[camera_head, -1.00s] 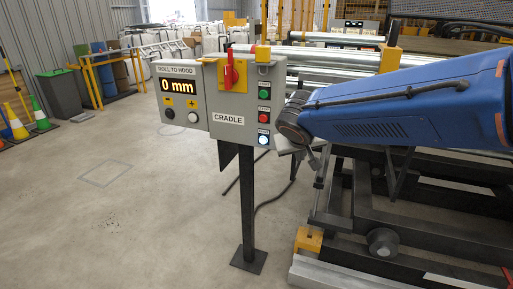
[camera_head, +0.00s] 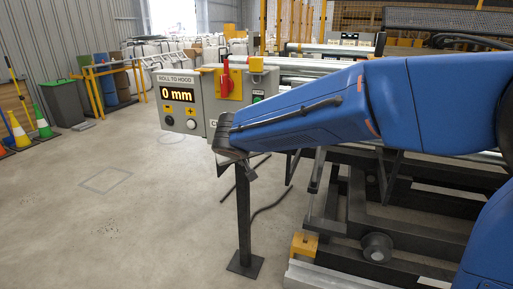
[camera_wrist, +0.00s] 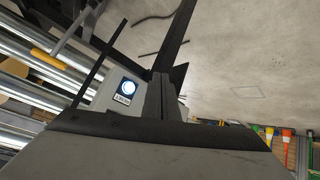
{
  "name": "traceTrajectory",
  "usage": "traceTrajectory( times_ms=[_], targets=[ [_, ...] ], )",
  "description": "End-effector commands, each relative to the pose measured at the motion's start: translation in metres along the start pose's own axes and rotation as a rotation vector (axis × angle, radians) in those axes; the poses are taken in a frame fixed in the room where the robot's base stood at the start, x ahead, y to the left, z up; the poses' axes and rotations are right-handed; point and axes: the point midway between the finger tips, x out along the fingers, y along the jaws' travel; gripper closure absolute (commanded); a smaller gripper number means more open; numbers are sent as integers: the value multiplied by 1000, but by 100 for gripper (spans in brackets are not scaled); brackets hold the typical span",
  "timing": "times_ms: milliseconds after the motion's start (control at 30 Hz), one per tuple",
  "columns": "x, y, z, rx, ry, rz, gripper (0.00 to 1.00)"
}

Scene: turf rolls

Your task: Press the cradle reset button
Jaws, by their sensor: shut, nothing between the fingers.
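The grey cradle control box (camera_head: 207,108) stands on a dark post in the head view. My blue arm covers its lower right part, hiding the reset button there. In the wrist view a white lit button with a dark rim (camera_wrist: 128,87) shows on the box above a small label, too small to read surely. My gripper (camera_wrist: 161,80) is shut and empty, its dark fingers just right of that button in the wrist view. Whether they touch the box I cannot tell.
The box also carries a red switch (camera_head: 225,78), a green button (camera_head: 257,99) and a display reading 0 mm (camera_head: 178,95). A dark machine frame with rollers (camera_head: 345,205) stands at the right. The floor at left is open, with cones (camera_head: 42,122) beyond.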

Motion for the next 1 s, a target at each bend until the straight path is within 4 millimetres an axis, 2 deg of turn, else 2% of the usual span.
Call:
traceTrajectory(
  times_ms=[167, 700, 1000],
  targets=[
    [7, 5, -4, 1, -2, 1, 100],
    [50, 36, -36, 2, -1, 1, 100],
    [60, 44, -44, 1, 0, 0, 100]
  ],
)
